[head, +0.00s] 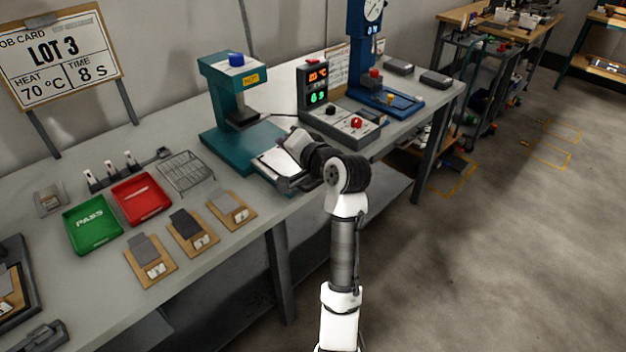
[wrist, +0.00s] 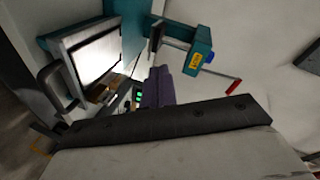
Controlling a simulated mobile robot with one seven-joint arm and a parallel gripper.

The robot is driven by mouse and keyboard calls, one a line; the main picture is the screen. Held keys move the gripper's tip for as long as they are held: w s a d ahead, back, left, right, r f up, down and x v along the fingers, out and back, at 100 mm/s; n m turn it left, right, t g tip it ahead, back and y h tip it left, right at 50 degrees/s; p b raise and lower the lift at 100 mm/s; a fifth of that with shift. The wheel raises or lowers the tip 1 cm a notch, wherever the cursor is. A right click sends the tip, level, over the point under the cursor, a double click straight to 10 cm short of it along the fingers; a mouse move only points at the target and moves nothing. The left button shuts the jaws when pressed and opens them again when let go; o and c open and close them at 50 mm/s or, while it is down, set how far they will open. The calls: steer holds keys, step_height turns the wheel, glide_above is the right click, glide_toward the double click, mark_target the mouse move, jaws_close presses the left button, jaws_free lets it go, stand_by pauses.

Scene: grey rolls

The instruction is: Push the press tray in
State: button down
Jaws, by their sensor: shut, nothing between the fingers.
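The press (head: 235,95) is teal with a blue button on top and stands at the back of the bench. Its tray (head: 275,160) sticks out toward the bench's front edge, with a pale plate on it and a dark handle at the front. My gripper (head: 294,143) is beside and above the tray, partly hiding it. In the wrist view the tray (wrist: 70,42) and its handle (wrist: 47,82) are at the left, and the press head (wrist: 190,45) is beyond. My shut fingers (wrist: 158,80) point toward the press, with nothing held. I cannot tell whether they touch the tray.
A control box (head: 355,123) with knobs and a lit display (head: 316,88) stands right of the press. A wire rack (head: 185,171), a red tray (head: 141,212) and a green PASS tray (head: 83,237) lie left. Sample boards (head: 152,271) lie near the front edge.

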mark_target(305, 180)
steer(key=s+d+f+m+g, duration=0.4)
steer(key=d+f, duration=0.4)
steer(key=d, duration=0.4)
steer(key=shift+h, duration=0.3)
steer(key=p+x, duration=0.1)
steer(key=x, duration=0.4)
steer(key=p+x, duration=0.1)
steer(key=x, duration=0.4)
steer(key=shift+w+r, duration=0.2)
steer(key=shift+w, duration=0.05)
